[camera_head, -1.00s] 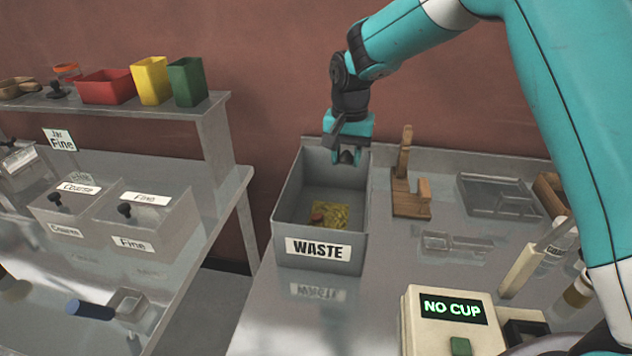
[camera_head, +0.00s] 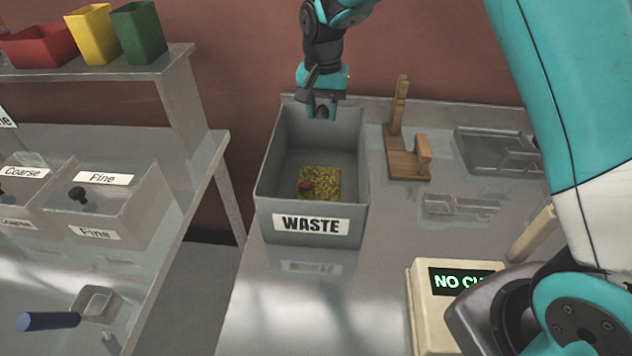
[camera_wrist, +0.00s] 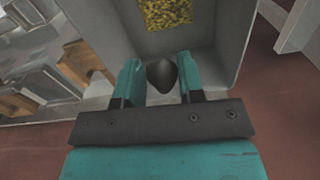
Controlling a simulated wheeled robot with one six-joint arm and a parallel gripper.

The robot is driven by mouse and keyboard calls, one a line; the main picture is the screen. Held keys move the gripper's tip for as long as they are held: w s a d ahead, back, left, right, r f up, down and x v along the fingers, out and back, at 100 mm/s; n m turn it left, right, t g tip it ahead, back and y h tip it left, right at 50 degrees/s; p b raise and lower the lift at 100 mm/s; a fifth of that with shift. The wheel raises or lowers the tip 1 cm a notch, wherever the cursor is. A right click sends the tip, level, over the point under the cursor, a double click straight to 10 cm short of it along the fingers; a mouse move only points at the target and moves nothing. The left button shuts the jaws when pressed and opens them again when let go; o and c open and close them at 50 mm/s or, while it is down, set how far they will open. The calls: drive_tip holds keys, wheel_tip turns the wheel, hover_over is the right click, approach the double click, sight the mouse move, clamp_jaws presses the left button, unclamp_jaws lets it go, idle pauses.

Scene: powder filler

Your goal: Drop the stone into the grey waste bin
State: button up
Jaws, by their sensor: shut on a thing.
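The grey waste bin (camera_head: 262,215), labelled WASTE, stands upright on the metal table, open at the top. A yellow granular patch (camera_head: 328,184) with a small reddish thing (camera_head: 305,187) lies on its floor. My gripper (camera_head: 321,112) is over the back part of the bin, pointing down. In the wrist view my gripper (camera_wrist: 162,80) is shut on the dark, rounded stone (camera_wrist: 162,74), which sits between its teal fingers. The bin's inside wall (camera_wrist: 205,30) shows beyond the stone. In the head view the stone is small and dark between the fingers.
A wooden stand (camera_head: 405,150) is right of the bin. A cream device (camera_head: 430,310) with a green display is in front. At left are Coarse and Fine boxes (camera_head: 110,215) and a shelf (camera_head: 150,60) with coloured bins.

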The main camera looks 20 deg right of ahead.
drive_tip(key=shift+f, duration=0.55)
drive_tip(key=shift+r, duration=0.1)
drive_tip(key=o, duration=1)
wheel_tip(320, 180, up, 17)
drive_tip(key=b, duration=0.3)
drive_tip(key=shift+r, duration=0.2)
drive_tip(key=s+a+f+n+y, duration=0.1)
drive_tip(key=s+f+n, duration=0.2)
drive_tip(key=s, duration=0.8)
drive_tip(key=s+a+f+n+y, duration=0.1)
drive_tip(key=s+n, duration=0.4)
drive_tip(key=s, duration=0.6)
drive_tip(key=s+a+f+n+y, duration=0.2)
drive_tip(key=s+f+n, duration=0.2)
drive_tip(key=s, duration=0.7)
drive_tip(key=shift+a+f, duration=0.25)
drive_tip(key=shift+f, duration=0.15)
